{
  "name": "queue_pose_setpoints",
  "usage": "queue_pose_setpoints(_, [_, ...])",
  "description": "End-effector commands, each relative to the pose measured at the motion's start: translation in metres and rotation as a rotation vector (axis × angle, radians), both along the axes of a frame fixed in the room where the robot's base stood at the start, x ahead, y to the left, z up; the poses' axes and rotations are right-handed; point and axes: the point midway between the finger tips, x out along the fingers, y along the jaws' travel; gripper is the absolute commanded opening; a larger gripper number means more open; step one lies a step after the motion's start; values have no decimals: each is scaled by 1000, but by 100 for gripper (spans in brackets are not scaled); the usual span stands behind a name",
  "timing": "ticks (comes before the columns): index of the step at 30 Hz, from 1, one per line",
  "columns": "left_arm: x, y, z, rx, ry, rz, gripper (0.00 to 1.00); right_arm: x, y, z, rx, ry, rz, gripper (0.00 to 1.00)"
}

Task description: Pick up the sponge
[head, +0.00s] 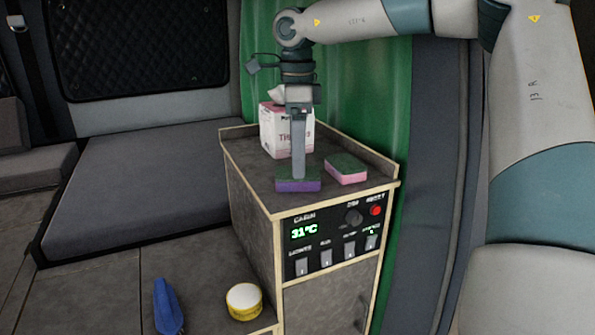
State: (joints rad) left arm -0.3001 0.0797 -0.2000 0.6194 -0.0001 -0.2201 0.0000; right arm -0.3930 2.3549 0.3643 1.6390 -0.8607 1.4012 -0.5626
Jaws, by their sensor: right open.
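Two sponges lie on the grey top of a small cabinet (262,190). A purple sponge with a dark green top (298,185) is near the front edge. A pink sponge with a green top (347,170) lies to its right, apart from it. My right gripper (299,174) points straight down with its fingertips at the purple sponge's top. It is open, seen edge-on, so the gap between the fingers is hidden. I cannot tell whether the fingers touch the sponge. My left gripper is not in view.
A tissue box (288,132) stands behind my right gripper on the cabinet, which has a low raised rim. A control panel (337,238) is on the cabinet's front. A yellow-and-white round container (244,301) and a blue object (168,306) are lower left.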

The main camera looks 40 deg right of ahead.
Motion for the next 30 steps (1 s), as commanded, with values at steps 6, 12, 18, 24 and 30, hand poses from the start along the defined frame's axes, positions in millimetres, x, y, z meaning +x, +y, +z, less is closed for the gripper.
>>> queue_pose_setpoints(6, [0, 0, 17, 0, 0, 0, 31, -2, 0, -22, 0, 3, 0, 73])
queue_pose_setpoints(12, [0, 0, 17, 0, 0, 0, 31, -1, 0, -29, -1, -1, 0, 73])
queue_pose_setpoints(18, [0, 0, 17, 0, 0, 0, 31, -1, 0, -28, -1, -1, 0, 73])
queue_pose_setpoints(24, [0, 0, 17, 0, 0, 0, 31, -1, 0, -28, -1, -1, 0, 63])
queue_pose_setpoints(30, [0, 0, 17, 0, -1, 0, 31, -1, 0, -28, -1, -1, 0, 29])
